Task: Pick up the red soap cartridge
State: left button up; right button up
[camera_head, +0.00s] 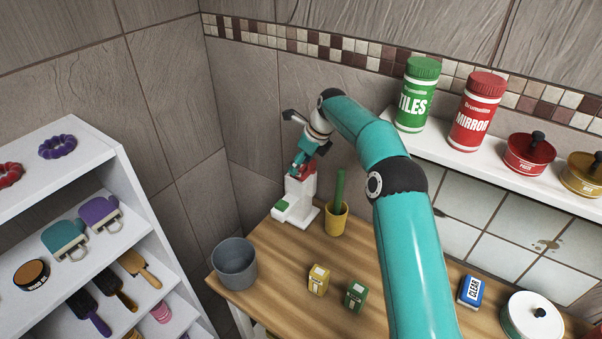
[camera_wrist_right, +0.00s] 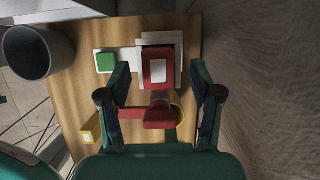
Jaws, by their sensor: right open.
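The red soap cartridge (camera_head: 307,170) sits at the top of a white dispenser (camera_head: 296,207) with a green pad, at the back left of the wooden table. In the right wrist view the cartridge (camera_wrist_right: 158,54) shows from above as a red block with a white square on top. My right gripper (camera_head: 301,161) is open above the dispenser. In the wrist view its two fingers (camera_wrist_right: 160,78) stand apart, one on each side of the cartridge's near end, with gaps visible. A red bar (camera_wrist_right: 145,117) shows between the fingers, nearer to me. My left gripper is not in view.
A yellow cup (camera_head: 336,220) holding a green stick stands right beside the dispenser. A grey bucket (camera_head: 234,263) stands at the table's left edge. Small yellow (camera_head: 318,280) and green (camera_head: 356,295) boxes stand in front. A tiled wall is close behind; a wall shelf (camera_head: 455,165) holds canisters.

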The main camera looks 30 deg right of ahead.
jog(key=shift+x, duration=0.85)
jog(key=shift+c, duration=0.3)
jog(key=c, duration=1.1)
jog(key=shift+r, duration=0.1)
